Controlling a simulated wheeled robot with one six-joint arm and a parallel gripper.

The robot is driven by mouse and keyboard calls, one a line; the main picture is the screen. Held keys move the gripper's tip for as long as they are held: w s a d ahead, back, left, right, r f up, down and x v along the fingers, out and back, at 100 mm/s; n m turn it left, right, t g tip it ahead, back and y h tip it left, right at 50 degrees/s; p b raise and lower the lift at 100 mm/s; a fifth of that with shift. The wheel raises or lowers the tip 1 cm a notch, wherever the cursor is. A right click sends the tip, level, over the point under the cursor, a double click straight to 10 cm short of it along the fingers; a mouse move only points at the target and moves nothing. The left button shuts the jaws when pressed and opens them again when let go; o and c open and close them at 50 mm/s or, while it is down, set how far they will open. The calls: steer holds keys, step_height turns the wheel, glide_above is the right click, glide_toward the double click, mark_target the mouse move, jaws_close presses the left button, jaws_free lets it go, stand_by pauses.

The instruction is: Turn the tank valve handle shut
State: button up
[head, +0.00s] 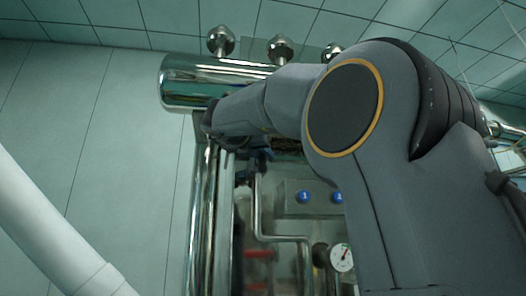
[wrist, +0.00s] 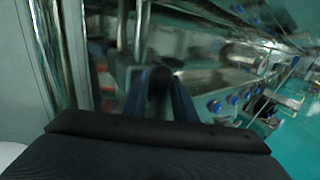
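My gripper (head: 257,160) hangs below my forearm in the head view, small and dark, in front of the steel pipework. In the wrist view my gripper (wrist: 160,85) shows as two blurred dark-blue fingers with a dark rounded shape between them. I cannot tell whether that shape is held or lies behind. No tank valve handle can be made out for certain. Blurred red parts (head: 258,255) show low behind the pipes, below my gripper and apart from it; I cannot tell what they are.
A polished steel cylinder (head: 180,82) lies across the top, with round-topped fittings (head: 221,40). A grey panel carries blue knobs (head: 304,197), with a pressure gauge (head: 342,257) below. Vertical steel pipes (head: 203,220) stand left of my gripper. A white pipe (head: 50,225) slants at lower left.

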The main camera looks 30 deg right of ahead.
jaws_close()
